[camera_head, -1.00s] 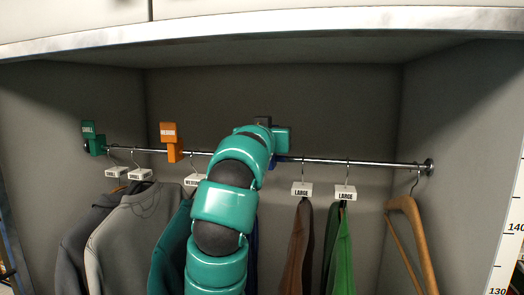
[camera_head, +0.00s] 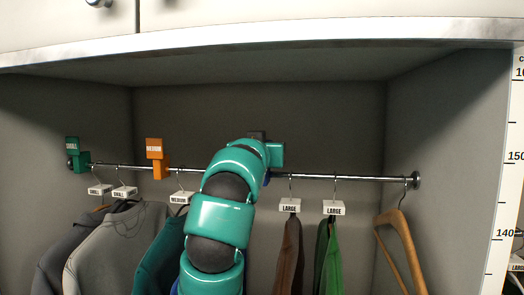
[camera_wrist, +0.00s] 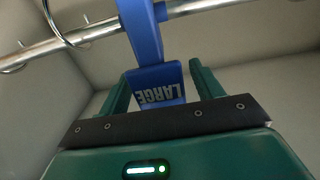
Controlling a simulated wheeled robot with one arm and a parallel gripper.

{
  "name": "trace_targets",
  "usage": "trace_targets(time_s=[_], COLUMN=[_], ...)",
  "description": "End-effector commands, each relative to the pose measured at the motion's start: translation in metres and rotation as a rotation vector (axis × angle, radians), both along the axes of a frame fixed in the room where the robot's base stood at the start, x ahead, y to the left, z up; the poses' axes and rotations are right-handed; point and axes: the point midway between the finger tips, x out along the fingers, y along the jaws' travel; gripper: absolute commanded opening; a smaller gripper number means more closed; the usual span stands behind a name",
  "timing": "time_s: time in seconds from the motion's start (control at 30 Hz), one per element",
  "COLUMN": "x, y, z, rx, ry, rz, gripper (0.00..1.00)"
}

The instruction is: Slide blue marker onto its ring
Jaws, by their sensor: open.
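The blue marker (camera_wrist: 160,84), lettered LARGE, is on the metal rod (camera_wrist: 95,33) in the wrist view. Its lettered block lies between the two green fingers of my gripper (camera_wrist: 162,88), which stand apart on either side of it. I cannot tell whether a finger touches it. In the head view only a bit of blue (camera_head: 267,179) shows beside my arm at the rod, and my fingers are hidden behind the arm. I cannot make out the marker's ring in either view.
Along the rod are a green SMALL marker (camera_head: 76,156), an orange MEDIUM marker (camera_head: 156,158), and hangers with white size tags. Brown (camera_head: 288,255) and green (camera_head: 329,258) LARGE garments hang right of my arm. An empty wooden hanger (camera_head: 399,240) is at the right end.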

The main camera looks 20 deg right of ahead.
Motion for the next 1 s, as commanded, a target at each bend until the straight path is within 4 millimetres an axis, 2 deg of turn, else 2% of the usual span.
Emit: trace_targets(time_s=[0.23,1.0], x=[-0.016,-0.116], y=[0.013,0.080], z=[-0.002,-0.002], rx=[0.001,0.002], ry=[-0.003,-0.001], rz=[0.003,0.005], gripper=[0.65,0.65])
